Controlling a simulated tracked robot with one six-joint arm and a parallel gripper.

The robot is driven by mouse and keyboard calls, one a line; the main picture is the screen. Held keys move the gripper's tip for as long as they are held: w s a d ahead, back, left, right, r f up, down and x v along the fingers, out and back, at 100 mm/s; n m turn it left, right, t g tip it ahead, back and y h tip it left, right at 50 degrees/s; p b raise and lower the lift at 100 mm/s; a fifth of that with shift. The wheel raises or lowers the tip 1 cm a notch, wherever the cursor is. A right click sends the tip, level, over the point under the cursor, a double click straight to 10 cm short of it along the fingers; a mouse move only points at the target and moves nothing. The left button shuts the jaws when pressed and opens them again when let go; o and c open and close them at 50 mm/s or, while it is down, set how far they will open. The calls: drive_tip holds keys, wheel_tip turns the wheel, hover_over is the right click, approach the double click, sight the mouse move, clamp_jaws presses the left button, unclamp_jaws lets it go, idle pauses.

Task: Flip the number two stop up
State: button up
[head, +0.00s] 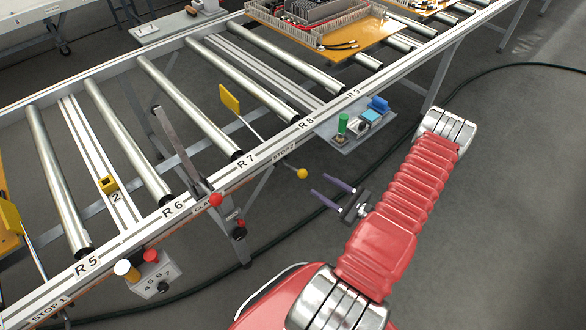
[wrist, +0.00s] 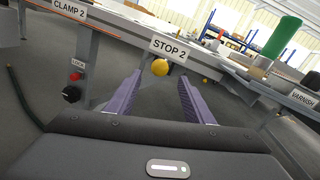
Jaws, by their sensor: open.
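The number two stop has a yellow plate (head: 230,99) on a thin rod over the rollers. Its yellow ball knob (head: 302,173) sticks out from the near rail, below the STOP 2 label (head: 284,152). In the wrist view the yellow knob (wrist: 160,67) is under the STOP 2 label (wrist: 168,49), in line with the gap between my fingers. My gripper (head: 320,184) is open and empty, with its purple fingertips just short of the knob and apart from it. The fingers also show in the wrist view (wrist: 160,80).
A small shelf (head: 355,135) with a green cylinder (head: 343,123) is to the right. A board (head: 325,30) with ducts lies farther along. The near floor is open.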

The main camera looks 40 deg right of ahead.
drive_tip(key=w+a, duration=0.2)
drive_tip(key=w, duration=1.1)
drive_tip(key=shift+w+a, duration=0.2)
drive_tip(key=shift+a, duration=0.1)
drive_tip(key=shift+c, duration=0.6)
clamp_jaws()
